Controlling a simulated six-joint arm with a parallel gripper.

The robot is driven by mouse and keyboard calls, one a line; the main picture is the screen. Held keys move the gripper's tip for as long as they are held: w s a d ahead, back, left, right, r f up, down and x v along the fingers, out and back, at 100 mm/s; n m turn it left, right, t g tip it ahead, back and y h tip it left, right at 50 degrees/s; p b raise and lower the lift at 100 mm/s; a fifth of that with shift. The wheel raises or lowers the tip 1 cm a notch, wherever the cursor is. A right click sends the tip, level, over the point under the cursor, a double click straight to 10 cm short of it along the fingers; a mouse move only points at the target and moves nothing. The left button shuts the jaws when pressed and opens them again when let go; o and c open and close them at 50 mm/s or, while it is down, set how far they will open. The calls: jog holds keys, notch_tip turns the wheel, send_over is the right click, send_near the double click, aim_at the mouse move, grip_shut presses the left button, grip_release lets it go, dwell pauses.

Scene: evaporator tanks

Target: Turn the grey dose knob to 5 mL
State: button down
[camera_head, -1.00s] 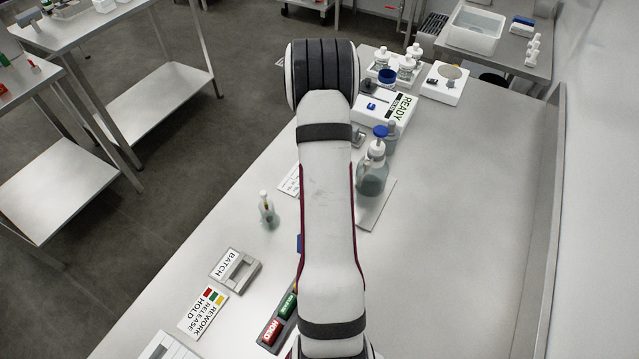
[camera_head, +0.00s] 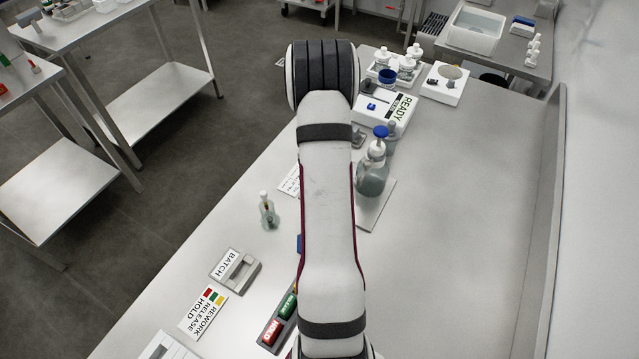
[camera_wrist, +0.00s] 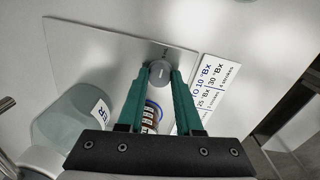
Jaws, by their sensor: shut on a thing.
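In the wrist view my gripper (camera_wrist: 162,74) is closed on the round grey dose knob (camera_wrist: 160,71), with one green finger on each side of it. Just below the knob, between the fingers, is a barrel with a blue ring and printed marks (camera_wrist: 150,115); they are too small to read. The large translucent bottle (camera_wrist: 62,122) stands to the left. In the head view the bottle (camera_head: 372,180) with a blue top stands right of my arm; my arm hides the gripper and knob there.
A printed card (camera_wrist: 208,90) with °Bx values and strokes lies right of the fingers; a white plate (camera_wrist: 90,45) lies under the bottle. In the head view a small flask (camera_head: 268,212) stands left of my arm. A READY tray (camera_head: 388,108) is farther back. The bench's right side is clear.

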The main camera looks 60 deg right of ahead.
jog(key=c, duration=0.6)
grip_release()
jog(key=r, duration=1.5)
jog(key=shift+w+r, duration=0.25)
jog(key=shift+r, duration=0.15)
